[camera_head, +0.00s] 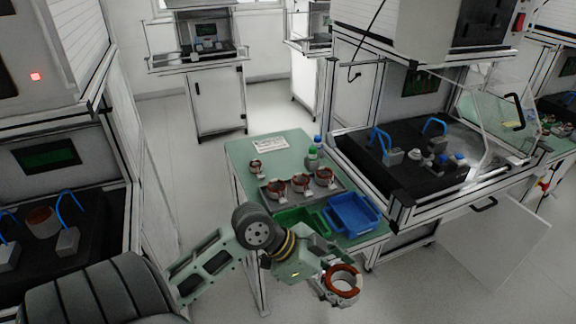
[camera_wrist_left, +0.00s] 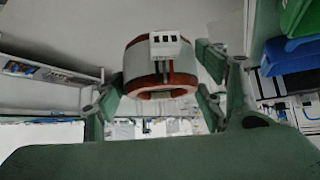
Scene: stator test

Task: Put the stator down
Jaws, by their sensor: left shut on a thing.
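A stator (camera_head: 343,284), a white ring with copper-red windings, is held in my left gripper (camera_head: 334,284) in front of the near end of the green table (camera_head: 240,160). In the left wrist view the stator (camera_wrist_left: 160,70) sits between the two green fingers (camera_wrist_left: 162,90), with a white connector block on its top. The fingers touch it on both sides. Several other stators stand on a grey tray (camera_head: 268,203) on the table, and one more stator (camera_head: 256,169) stands apart behind the tray. My right gripper is not in view.
A green bin (camera_head: 298,222) and a blue bin (camera_head: 355,215) stand at the table's near end. Bottles (camera_head: 313,155) stand at its right edge. Test stations with blue-handled fixtures (camera_head: 385,146) stand on both sides. The table's far left part is mostly clear.

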